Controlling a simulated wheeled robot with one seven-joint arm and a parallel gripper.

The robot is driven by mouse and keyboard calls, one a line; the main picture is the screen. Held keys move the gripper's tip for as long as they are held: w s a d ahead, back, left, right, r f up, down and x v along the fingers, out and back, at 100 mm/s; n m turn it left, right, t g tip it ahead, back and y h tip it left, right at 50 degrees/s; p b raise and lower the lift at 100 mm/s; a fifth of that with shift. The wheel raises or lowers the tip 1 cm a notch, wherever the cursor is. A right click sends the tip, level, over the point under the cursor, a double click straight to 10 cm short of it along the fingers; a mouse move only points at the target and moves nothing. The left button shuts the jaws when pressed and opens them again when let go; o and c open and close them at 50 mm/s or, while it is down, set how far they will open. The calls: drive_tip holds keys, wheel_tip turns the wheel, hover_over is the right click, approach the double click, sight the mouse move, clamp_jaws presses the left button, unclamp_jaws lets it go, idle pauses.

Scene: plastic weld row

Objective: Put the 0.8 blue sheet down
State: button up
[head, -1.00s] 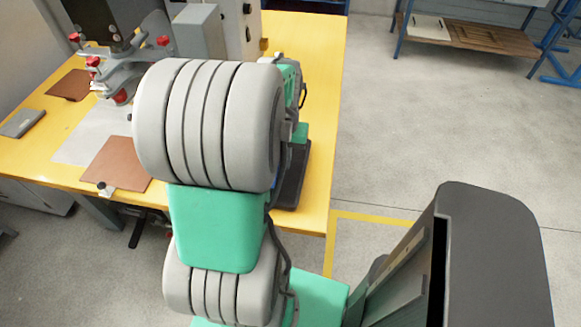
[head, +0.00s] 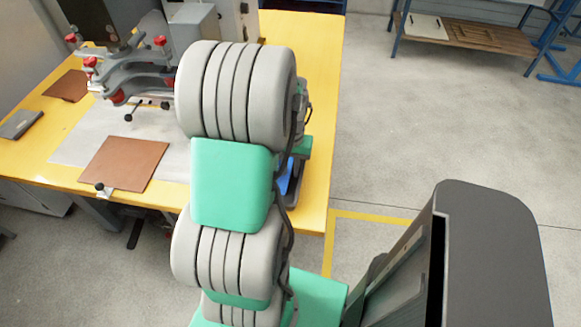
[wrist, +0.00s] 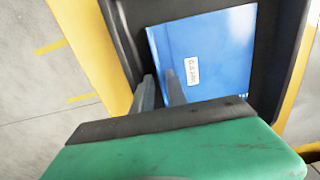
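The blue sheet (wrist: 220,45), with a small white label whose print is too blurred to read surely, appears within the dark tray (wrist: 270,95) in the wrist view. A strip of the sheet (head: 283,179) also shows beside my arm in the head view. My gripper (wrist: 160,80) is at the sheet's left edge, one finger to the left of the edge and the other over the sheet's face. A narrow gap shows between the fingers. My arm hides the gripper in the head view. Whether the sheet rests fully on the tray floor is unclear.
The tray stands near the right edge of the yellow table (head: 318,100). Left of my arm are a brown sheet (head: 125,163), a pale mat (head: 75,150) and a press with red knobs (head: 130,75). A grey block (head: 20,123) lies at far left.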

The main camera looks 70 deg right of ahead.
drive_tip(key=shift+o, duration=0.5)
drive_tip(key=shift+r, duration=0.55)
wheel_tip(320, 180, up, 11)
drive_tip(key=w+a+r+n, duration=0.1)
drive_tip(key=w+a+n, duration=0.1)
drive_tip(key=w+a, duration=0.3)
drive_tip(key=w+a+r+n, duration=0.1)
drive_tip(key=w+a+n, duration=0.1)
drive_tip(key=w, duration=0.5)
drive_tip(key=w+a+n+t+h, duration=0.1)
drive_tip(key=w+a+n, duration=0.4)
drive_tip(key=w+a, duration=0.55)
drive_tip(key=a+n+t+y, duration=0.1)
drive_tip(key=a+n, duration=0.6)
drive_tip(key=a, duration=1.4)
drive_tip(key=shift+s+a+f+n+t, duration=0.15)
drive_tip(key=shift+s+a+n+t, duration=0.05)
drive_tip(key=shift+s+n+t, duration=0.2)
